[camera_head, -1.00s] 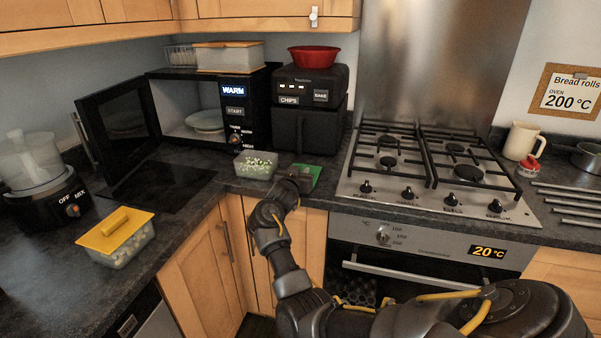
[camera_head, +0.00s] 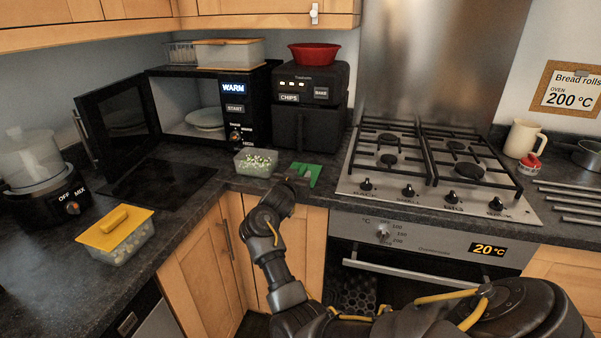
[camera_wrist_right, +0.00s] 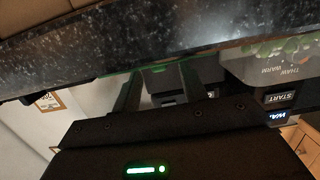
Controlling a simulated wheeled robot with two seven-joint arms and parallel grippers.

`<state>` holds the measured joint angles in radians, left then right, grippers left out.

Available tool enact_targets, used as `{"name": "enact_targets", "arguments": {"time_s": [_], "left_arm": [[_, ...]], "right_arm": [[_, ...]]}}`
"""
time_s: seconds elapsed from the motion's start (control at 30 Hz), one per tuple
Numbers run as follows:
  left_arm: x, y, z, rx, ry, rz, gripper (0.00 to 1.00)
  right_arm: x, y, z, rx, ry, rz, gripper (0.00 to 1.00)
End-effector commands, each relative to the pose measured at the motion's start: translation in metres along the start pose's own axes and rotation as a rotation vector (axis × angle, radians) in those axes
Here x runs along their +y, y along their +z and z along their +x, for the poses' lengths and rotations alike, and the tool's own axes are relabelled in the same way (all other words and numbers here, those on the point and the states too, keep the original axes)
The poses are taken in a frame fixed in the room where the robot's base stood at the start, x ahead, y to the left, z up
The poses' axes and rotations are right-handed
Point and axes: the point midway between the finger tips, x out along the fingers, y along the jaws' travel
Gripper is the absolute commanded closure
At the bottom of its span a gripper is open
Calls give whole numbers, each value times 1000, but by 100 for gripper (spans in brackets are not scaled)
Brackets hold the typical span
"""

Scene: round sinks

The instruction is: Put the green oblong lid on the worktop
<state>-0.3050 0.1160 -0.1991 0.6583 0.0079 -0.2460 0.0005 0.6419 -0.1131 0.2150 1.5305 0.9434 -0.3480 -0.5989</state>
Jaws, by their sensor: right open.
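The green oblong lid (camera_head: 312,173) lies on the dark worktop in front of the black air fryer, just left of the hob. A thin green edge of it (camera_wrist_right: 150,68) shows in the right wrist view, beyond the fingers and against the worktop surface. My right gripper (camera_head: 294,180) is at the lid's near left side and hides part of it. In the wrist view its two fingers (camera_wrist_right: 160,82) are apart with nothing clearly held between them. I cannot tell whether a finger touches the lid. My left gripper is not in view.
An open clear tub (camera_head: 256,163) with green-and-white contents stands just left of the lid. The air fryer (camera_head: 308,110) is behind and the gas hob (camera_head: 430,170) to the right. A yellow-lidded tub (camera_head: 118,235) stands at the left. Worktop (camera_head: 190,220) between the tubs is clear.

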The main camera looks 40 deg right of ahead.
Motion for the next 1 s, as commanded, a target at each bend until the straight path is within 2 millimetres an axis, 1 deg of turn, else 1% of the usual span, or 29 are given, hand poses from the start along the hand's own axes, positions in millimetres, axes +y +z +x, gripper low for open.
{"name": "enact_targets", "arguments": {"time_s": [0.03, 0.2, 0.3, 0.4, 0.53, 0.83, 0.93, 1.0], "left_arm": [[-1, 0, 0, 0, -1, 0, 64], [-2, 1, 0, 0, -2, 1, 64], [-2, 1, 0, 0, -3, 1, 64], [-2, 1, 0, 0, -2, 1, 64], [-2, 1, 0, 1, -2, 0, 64], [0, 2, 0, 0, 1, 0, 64], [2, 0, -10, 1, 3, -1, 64], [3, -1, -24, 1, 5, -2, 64]], "right_arm": [[-1, 0, -12, 0, -2, 3, 57], [0, 0, -45, 0, -2, 3, 57], [-1, 1, -59, -1, -2, 1, 57], [0, 0, -67, 0, -1, 1, 57], [0, 0, -72, 0, 0, 0, 57], [0, -1, -72, 0, 0, -1, 57], [0, -10, -74, 1, 0, 0, 57], [0, -25, -76, 1, 0, 0, 57]]}}
